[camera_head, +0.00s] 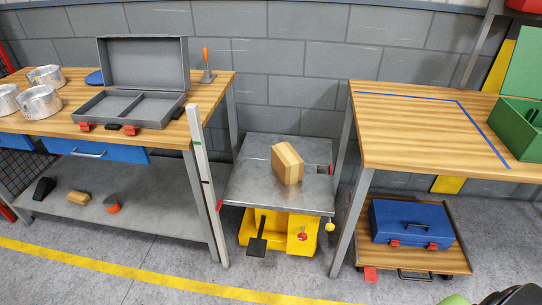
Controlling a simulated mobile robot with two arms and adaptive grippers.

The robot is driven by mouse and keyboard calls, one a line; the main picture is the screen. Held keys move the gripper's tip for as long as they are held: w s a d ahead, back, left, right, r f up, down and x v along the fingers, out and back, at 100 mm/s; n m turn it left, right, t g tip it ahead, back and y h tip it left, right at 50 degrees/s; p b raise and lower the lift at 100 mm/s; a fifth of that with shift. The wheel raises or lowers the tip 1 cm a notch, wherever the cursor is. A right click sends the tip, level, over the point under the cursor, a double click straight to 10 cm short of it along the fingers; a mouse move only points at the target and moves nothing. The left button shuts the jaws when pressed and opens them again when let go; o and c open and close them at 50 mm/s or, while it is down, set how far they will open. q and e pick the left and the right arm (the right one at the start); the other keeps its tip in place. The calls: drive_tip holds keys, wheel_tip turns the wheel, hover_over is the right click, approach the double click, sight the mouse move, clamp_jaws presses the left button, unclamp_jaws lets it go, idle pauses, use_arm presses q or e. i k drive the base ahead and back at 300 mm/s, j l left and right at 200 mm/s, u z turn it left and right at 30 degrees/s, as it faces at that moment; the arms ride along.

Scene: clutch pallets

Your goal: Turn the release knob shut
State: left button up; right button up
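A lift table with a grey metal top (245,185) and a yellow base (255,228) stands between two workbenches. A small red knob (302,236) sits on the yellow base's front right part. A yellow ball-shaped knob (330,226) hangs below the top's front right corner. I cannot tell which one is the release knob, or how far either is turned. A black pedal (257,246) sticks out at the base's front. A wooden block (287,163) stands on the metal top. I see neither gripper; a dark, partly cut-off shape fills the lower right corner.
The left bench holds an open grey case (125,109), metal pots (40,102) and an orange-handled tool (207,66). A grey post (201,165) rises left of the lift table. A blue toolbox (411,223) sits on a low wooden dolly at right. The floor in front is clear.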

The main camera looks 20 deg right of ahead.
sight(303, 236)
drive_tip(key=z, duration=1.05)
drive_tip(key=k+l+z, duration=0.1)
drive_tip(key=k+z, duration=0.15)
drive_tip(key=z, duration=0.25)
drive_tip(key=k+l+z, duration=0.25)
drive_tip(key=z, duration=0.2)
